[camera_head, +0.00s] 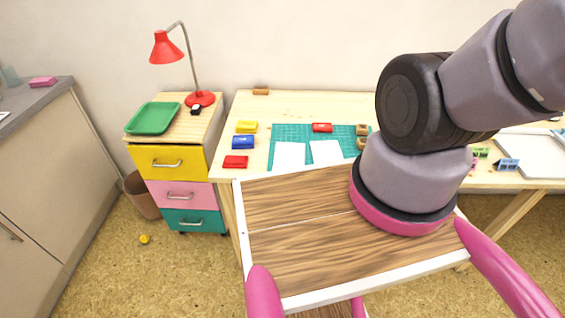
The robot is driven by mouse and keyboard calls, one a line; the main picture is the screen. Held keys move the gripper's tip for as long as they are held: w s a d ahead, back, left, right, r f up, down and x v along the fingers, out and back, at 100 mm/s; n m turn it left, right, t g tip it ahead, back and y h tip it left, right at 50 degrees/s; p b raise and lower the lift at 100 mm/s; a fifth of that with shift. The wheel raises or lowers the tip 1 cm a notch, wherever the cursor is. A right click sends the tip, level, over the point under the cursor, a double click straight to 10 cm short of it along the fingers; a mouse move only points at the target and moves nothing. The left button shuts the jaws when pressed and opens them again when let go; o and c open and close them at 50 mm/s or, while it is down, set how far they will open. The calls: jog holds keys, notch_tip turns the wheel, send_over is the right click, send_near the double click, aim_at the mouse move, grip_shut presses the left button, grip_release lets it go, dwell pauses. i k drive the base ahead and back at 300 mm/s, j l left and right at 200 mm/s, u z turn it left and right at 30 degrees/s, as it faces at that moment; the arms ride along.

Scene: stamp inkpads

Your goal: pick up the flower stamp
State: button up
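I cannot tell which thing is the flower stamp, as no flower mark is readable. Two small brown wooden blocks, possibly stamps, stand at the right of the green cutting mat (291,132): a far block (362,130) and a near block (361,143), partly beside my arm. Another brown block (260,90) lies at the table's back left edge. A small dark thing with a white part (196,110) sits on the drawer cabinet. My arm rises from the wooden deck of my base and leaves the picture at upper right; my gripper is out of view.
Yellow (246,126), blue (243,142) and red (236,162) inkpads line the table's left; another red inkpad (322,127) is on the mat with white paper sheets (289,155). A red lamp (166,47) and green tray (153,118) stand on the drawer cabinet (172,160).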

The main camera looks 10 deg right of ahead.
aim_at(361, 142)
jog(key=z, duration=0.8)
jog(key=j+u, duration=0.25)
jog(key=j, duration=0.3)
